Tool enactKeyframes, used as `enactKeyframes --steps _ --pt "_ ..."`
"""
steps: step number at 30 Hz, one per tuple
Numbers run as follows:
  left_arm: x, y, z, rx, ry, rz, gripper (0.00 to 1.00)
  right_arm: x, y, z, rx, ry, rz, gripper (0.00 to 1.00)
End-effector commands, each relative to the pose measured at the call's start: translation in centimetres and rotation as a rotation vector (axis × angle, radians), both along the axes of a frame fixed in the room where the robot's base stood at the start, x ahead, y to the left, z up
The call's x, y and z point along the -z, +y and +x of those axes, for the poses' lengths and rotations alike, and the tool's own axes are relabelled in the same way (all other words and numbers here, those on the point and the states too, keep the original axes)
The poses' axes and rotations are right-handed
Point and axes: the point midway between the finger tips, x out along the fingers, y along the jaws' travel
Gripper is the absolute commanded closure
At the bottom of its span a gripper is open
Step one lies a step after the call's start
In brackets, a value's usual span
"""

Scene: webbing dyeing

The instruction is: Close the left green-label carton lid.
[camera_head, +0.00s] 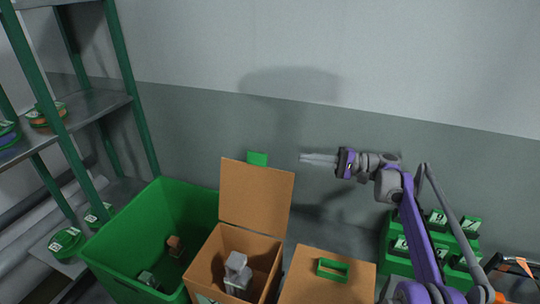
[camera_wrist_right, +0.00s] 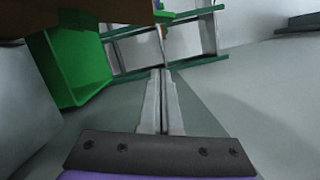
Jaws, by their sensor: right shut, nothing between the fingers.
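The left carton (camera_head: 212,262) is brown and open, with grey pieces (camera_head: 237,272) inside. Its lid (camera_head: 257,198) stands up at the back edge, with a green tab (camera_head: 257,158) at its top. My right gripper (camera_head: 306,159) is shut and empty, to the right of the tab at about its height in the picture. Its fingers point left, with a visible gap to the lid. In the right wrist view the fingers (camera_wrist_right: 163,78) lie together. A dark brown surface at that view's top left may be the lid. My left gripper is out of view.
A closed carton with a green rectangular frame (camera_head: 332,269) on top stands right of the open one. A green bin (camera_head: 165,203) is on the left, also in the wrist view (camera_wrist_right: 75,60). A shelf rack (camera_head: 135,95) stands far left. Green boxes (camera_head: 470,223) are at right.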

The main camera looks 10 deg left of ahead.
Motion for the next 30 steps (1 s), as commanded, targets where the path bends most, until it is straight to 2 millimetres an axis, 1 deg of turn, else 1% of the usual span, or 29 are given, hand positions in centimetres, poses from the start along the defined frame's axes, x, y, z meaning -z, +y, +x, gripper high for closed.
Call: enactKeyframes --steps 5,16,17,21,24,30 --pt "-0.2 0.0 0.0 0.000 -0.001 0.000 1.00 -0.3 2.3 -0.2 -0.004 0.000 0.001 1.00" --pt "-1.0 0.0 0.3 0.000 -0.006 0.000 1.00 -0.9 10.3 -0.5 -0.004 -0.001 -0.001 1.00" --pt "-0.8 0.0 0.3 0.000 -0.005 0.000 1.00 -1.1 10.1 -1.0 -0.001 -0.001 -0.001 1.00" --pt "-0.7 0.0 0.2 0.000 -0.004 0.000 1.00 -1.5 10.2 -2.6 0.001 -0.001 -0.001 1.00" --pt "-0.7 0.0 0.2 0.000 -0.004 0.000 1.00 -1.8 10.4 -3.4 0.001 -0.001 -0.001 1.00" --pt "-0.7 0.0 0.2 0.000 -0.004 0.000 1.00 -2.0 10.5 -4.1 0.001 -0.001 -0.001 1.00"
